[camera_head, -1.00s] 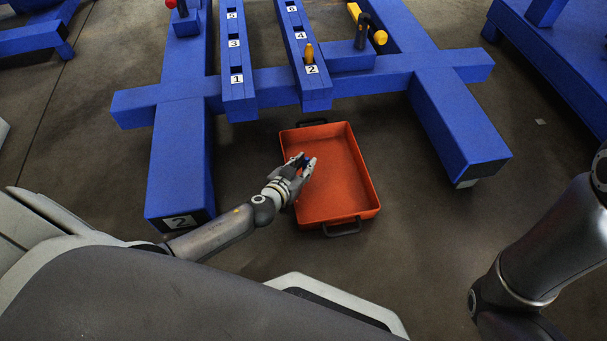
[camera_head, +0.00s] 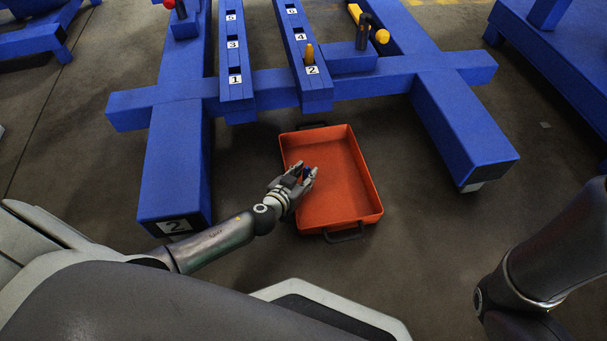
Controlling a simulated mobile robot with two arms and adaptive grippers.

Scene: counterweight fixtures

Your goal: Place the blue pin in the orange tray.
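The orange tray (camera_head: 345,190) lies on the floor in front of the blue fixture, open side up and bare where I can see into it. My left gripper (camera_head: 308,174) is over the tray's left side. Its fingers are closed around the small blue pin (camera_head: 306,172), of which only a bit shows between the fingertips; the rest is hidden by the fingers. I cannot tell how high the pin is above the tray floor. My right arm is at the lower right, and its gripper is out of view.
The blue fixture (camera_head: 258,84) stands behind the tray, with numbered slots on two rails. A yellow pin (camera_head: 309,54) stands at slot 2. A red-knobbed part (camera_head: 169,4) and a yellow-ended part (camera_head: 382,36) sit on the fixture. Bare floor lies right of the tray.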

